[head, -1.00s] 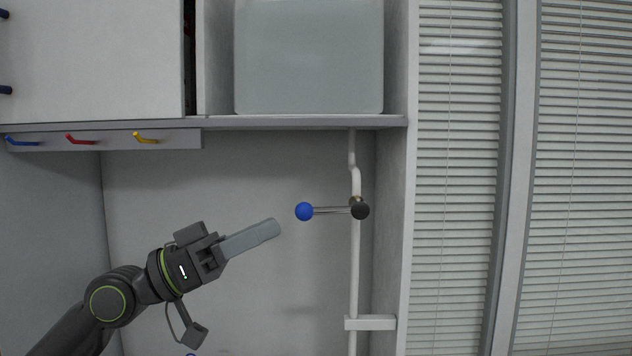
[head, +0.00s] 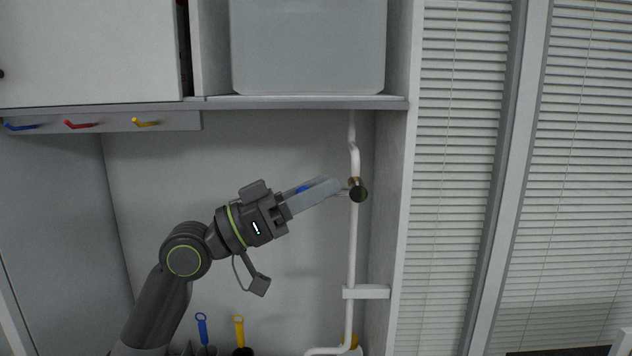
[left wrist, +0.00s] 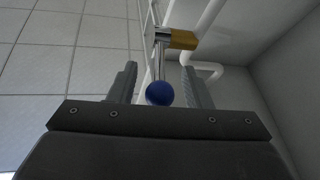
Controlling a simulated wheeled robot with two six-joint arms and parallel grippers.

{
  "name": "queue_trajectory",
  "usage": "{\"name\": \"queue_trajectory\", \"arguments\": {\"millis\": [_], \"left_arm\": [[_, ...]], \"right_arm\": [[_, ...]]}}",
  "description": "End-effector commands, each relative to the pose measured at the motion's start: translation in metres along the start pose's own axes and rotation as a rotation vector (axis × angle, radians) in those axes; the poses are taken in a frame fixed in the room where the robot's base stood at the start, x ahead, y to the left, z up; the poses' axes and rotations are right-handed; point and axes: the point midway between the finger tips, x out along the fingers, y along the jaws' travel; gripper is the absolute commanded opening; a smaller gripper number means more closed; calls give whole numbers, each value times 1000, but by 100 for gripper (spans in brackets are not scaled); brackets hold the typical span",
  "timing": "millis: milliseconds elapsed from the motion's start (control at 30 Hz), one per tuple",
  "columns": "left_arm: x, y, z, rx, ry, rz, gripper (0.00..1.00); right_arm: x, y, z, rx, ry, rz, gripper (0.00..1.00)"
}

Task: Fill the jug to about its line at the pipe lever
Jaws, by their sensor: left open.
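The pipe lever's blue ball knob (head: 302,188) is mostly hidden by my left gripper (head: 328,188) in the head view. In the left wrist view the knob (left wrist: 160,93) lies between the two open fingers, with a visible gap on each side. The lever's rod runs from the knob to a brass-coloured fitting (left wrist: 182,39). In the head view a dark round end (head: 358,193) of the lever sits on the white pipe (head: 351,245). I cannot make out the jug in either view. My right gripper is not in view.
A large grey translucent tank (head: 308,45) stands on the shelf (head: 300,103) above. A hook rail (head: 105,122) is at upper left. A blue-handled tool (head: 202,328) and a yellow-handled tool (head: 239,331) stand below. A white bracket (head: 366,292) juts out at the lower pipe.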

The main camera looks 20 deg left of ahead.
Motion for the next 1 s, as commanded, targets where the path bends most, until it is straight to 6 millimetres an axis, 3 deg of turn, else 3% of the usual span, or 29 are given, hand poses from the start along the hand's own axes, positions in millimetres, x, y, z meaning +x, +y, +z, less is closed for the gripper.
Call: {"name": "queue_trajectory", "arguments": {"millis": [267, 633, 1000], "left_arm": [[1, 0, 0, 0, 0, 0, 45], [1, 0, 0, 0, 0, 0, 0], [0, -1, 4, -5, 18, 3, 0]], "right_arm": [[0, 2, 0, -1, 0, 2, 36], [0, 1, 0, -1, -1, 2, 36], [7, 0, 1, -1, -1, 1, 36]]}}
